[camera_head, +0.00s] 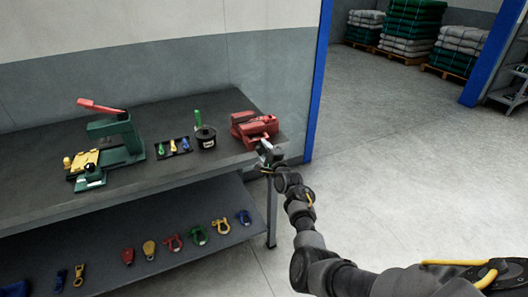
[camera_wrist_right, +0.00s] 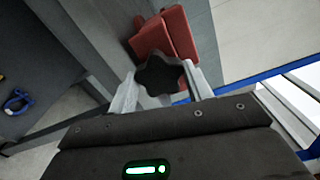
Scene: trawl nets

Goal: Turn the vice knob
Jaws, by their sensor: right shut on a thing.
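The red vice (camera_head: 254,128) stands at the right end of the dark workbench. In the right wrist view its red body (camera_wrist_right: 167,35) is beyond the black star-shaped vice knob (camera_wrist_right: 160,75). My right gripper (camera_head: 266,150) is at the front of the vice, by the bench's right edge. In the right wrist view the fingers of my right gripper (camera_wrist_right: 162,85) are on either side of the knob, shut on it. In the head view the knob is hidden or too small to make out. My left gripper is not in view.
The workbench (camera_head: 50,140) holds a green press with a red handle (camera_head: 115,135), a small tray of tools (camera_head: 173,148) and a black pot (camera_head: 206,137). Several coloured shackles (camera_head: 197,235) lie on the lower shelf.

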